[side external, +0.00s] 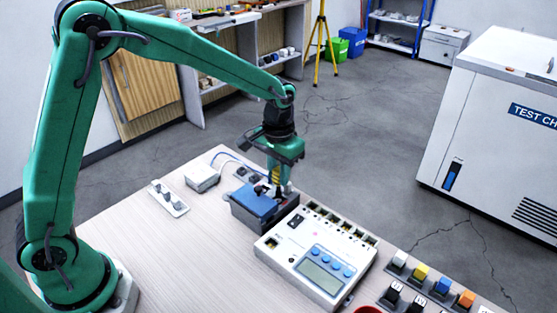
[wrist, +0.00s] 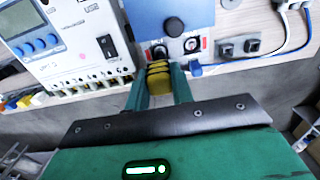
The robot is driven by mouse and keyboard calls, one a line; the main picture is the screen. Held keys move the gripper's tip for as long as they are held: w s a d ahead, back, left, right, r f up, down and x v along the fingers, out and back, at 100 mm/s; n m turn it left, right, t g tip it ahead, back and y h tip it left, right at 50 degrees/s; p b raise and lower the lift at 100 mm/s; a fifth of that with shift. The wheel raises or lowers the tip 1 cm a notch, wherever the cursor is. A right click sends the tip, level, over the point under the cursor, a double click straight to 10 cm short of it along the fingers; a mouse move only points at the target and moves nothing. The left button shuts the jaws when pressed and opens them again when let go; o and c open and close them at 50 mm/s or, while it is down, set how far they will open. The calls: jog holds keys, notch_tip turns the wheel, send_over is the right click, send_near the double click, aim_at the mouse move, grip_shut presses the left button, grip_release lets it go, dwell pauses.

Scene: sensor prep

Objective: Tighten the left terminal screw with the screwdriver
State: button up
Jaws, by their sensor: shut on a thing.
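My gripper (side external: 277,178) is shut on a yellow screwdriver handle with black bands (wrist: 158,78), which also shows in the side view (side external: 276,173). It is over the far edge of a box with a blue top (side external: 254,199). In the wrist view the blue box (wrist: 160,10) has a black knob (wrist: 175,28) and two dark terminals with red marks beside them. The screwdriver lines up with the left one in the picture (wrist: 158,51); the other terminal (wrist: 192,44) is clear to its right. The screwdriver's tip is hidden, so I cannot tell whether it touches a screw.
A white meter (side external: 317,258) with a screen and blue buttons stands right beside the blue box. A small white box (side external: 202,179) with wires and a strip with grey pieces (side external: 168,198) lie left. Coloured blocks (side external: 432,280) stand front right. The table's front left is clear.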

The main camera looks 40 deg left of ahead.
jog(key=shift+f, duration=1)
dwell(3.4)
dwell(0.3)
jog(key=m, duration=0.9)
jog(key=shift+m, duration=0.3)
jog(key=m, duration=0.4)
jog(key=shift+m, duration=0.3)
jog(key=m, duration=0.4)
jog(key=shift+m, duration=0.4)
